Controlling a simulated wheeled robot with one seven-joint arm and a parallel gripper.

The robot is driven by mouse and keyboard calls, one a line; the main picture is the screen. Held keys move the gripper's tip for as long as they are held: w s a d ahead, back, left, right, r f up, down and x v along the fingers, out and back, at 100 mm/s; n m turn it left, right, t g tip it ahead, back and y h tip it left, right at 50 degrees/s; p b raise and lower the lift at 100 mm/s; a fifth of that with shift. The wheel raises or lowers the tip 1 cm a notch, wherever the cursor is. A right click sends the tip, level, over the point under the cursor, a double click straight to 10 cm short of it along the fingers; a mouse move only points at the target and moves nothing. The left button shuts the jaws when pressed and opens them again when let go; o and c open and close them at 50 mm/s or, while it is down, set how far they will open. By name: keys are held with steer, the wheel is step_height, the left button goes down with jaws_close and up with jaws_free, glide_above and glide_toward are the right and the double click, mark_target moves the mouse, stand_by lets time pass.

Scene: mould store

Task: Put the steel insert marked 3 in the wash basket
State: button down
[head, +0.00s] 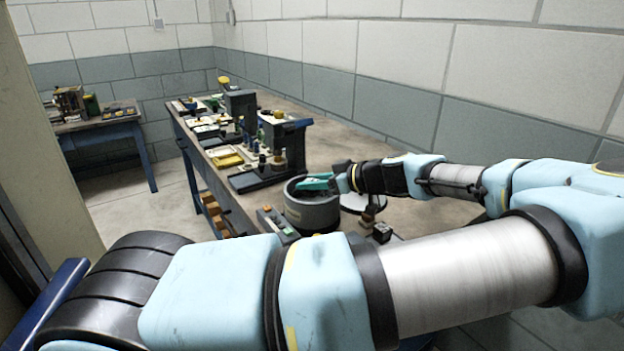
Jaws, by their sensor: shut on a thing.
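My gripper (317,183) has teal fingers and is at the round grey container (312,214) on the long bench. The fingers are over or just inside its opening; I cannot tell which. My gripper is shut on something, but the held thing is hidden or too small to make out. I cannot pick out a steel insert or read a mark 3 anywhere. No label shows whether the round container is the wash basket.
The long bench (330,140) runs along the right wall. Dark machines (285,140), a tray with yellow items (226,159) and small bottles stand beyond the container. A pale round disc (362,203) is right of it. A second bench (100,122) stands far left, with open floor between.

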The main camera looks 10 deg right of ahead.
steer(key=shift+f+b, duration=0.45)
steer(key=shift+b, duration=0.05)
steer(key=shift+f, duration=0.2)
steer(key=shift+c, duration=2.4)
jaws_free()
steer(key=shift+r, duration=0.1)
